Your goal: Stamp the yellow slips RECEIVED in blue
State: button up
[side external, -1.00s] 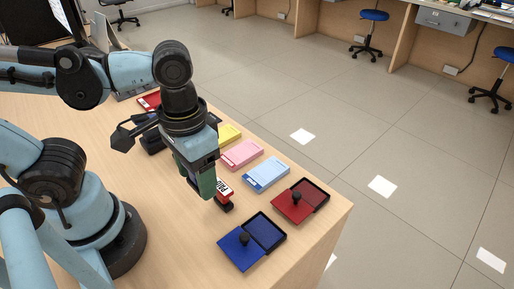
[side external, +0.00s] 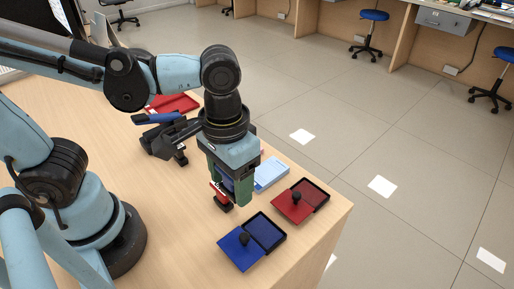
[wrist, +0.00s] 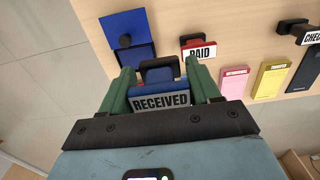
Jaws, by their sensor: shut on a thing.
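My gripper (side external: 230,192) is shut on the RECEIVED stamp (wrist: 161,102); its label shows between the green fingers in the wrist view. In the side external view the fingers largely hide this stamp, held above the counter. The yellow slip pad (wrist: 271,79) lies to the right in the wrist view, beside a pink pad; my arm hides it in the side external view. The blue ink pad (side external: 266,231) lies open at the counter's front, its blue lid (side external: 236,251) with a black knob beside it. The lid also shows in the wrist view (wrist: 142,20).
A red PAID stamp (wrist: 199,53) stands on the counter close to my gripper. The open red ink pad (side external: 316,195) and a light-blue pad (side external: 270,174) lie near the right edge. A red tray (side external: 177,103) lies farther back. A black CHECK stamp (wrist: 291,27) shows upper right.

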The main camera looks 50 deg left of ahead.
send_near(264, 231)
jog(key=shift+f, duration=2.6)
jog(key=shift+f, duration=0.55)
dwell(0.5)
jog(key=shift+r, duration=3)
